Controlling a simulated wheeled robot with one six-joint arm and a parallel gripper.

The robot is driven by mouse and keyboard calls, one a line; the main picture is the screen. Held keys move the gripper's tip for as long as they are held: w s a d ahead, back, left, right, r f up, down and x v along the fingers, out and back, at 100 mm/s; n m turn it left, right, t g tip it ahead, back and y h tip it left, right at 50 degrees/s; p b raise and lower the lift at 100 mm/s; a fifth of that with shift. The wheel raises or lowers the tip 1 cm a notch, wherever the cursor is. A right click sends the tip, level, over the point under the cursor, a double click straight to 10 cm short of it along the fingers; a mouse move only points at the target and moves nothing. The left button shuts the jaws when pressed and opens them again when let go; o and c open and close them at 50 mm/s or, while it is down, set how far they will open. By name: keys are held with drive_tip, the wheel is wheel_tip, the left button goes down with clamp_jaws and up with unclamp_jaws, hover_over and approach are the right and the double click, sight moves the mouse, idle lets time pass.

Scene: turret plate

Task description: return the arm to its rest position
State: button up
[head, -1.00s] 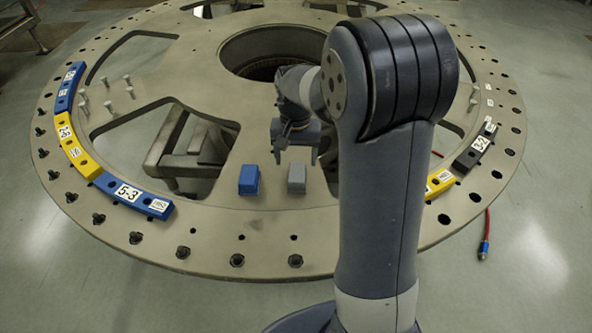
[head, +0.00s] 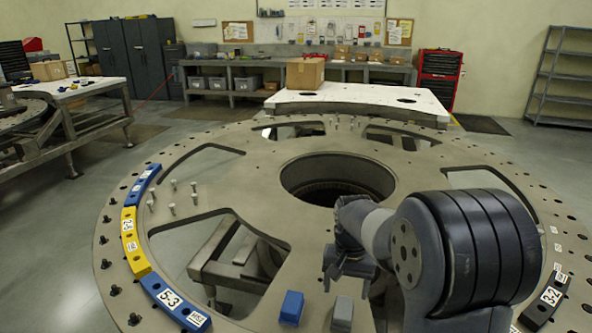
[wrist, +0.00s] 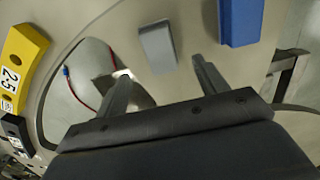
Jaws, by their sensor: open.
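My gripper (head: 346,272) is above the near part of the round turret plate (head: 250,172), with my arm reaching in from the right in the head view. In the wrist view its two fingers (wrist: 158,90) stand well apart with nothing between them. A grey block (wrist: 158,46) lies on the plate beyond the fingertips, and a blue block (wrist: 240,20) lies to its right. In the head view the blue block (head: 291,308) and the grey block (head: 342,313) sit side by side near the plate's front edge, apart from the gripper.
Blue and yellow segments (head: 130,240) line the plate's left rim, and a dark segment (head: 546,300) lies on the right rim. Several upright bolts (head: 173,208) stand on the left. The plate has a central hole (head: 338,178) and large cutouts. A white table (head: 357,102) with a carton stands behind.

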sight(344, 307)
wheel_tip(344, 307, down, 9)
drive_tip(key=shift+f, duration=0.15)
idle(0.4)
drive_tip(key=shift+d, duration=0.1)
